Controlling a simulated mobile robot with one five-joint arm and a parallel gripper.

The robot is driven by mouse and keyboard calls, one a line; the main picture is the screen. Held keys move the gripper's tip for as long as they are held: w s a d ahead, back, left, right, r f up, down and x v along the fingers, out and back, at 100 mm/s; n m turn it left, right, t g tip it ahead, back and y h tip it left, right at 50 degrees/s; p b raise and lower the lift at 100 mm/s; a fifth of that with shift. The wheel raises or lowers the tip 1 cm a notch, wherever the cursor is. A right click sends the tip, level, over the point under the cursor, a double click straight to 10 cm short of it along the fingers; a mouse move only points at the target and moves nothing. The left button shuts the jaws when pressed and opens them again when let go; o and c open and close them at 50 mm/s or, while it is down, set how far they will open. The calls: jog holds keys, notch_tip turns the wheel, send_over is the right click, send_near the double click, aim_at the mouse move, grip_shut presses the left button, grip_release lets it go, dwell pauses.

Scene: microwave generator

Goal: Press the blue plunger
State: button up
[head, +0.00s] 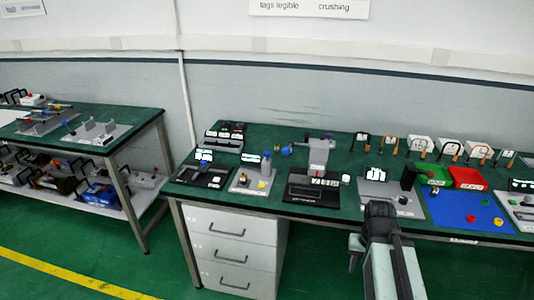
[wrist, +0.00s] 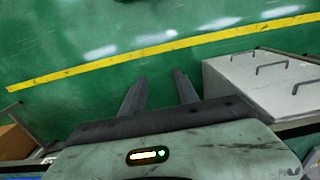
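Several blue parts show in the head view, and I cannot tell for sure which is the plunger. A small blue-topped upright part (head: 266,156) stands on a light grey fixture (head: 243,181) that also has a yellow part. A round blue knob (head: 286,150) sits at the left of a grey machine (head: 317,153) behind it. My gripper (wrist: 158,86) shows in the wrist view with its two dark fingers apart, empty, above the green floor. In the head view my arm is at the bench's front edge, right of these fixtures and apart from them.
The green-topped bench (head: 335,212) carries a black fixture (head: 314,189), a blue mat (head: 463,208) and red (head: 467,178) and green bins. White drawers (head: 234,250) stand below it. Another bench (head: 130,124) stands left, with open green floor (head: 150,255) in front.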

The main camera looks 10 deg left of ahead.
jog(key=shift+r, duration=0.15)
jog(key=c, duration=0.5)
notch_tip(320, 180, up, 15)
jog(key=p, duration=1.5)
jog(key=shift+r+p, duration=0.15)
jog(key=shift+p, duration=0.15)
grip_shut()
jog(key=shift+f+b, duration=0.3)
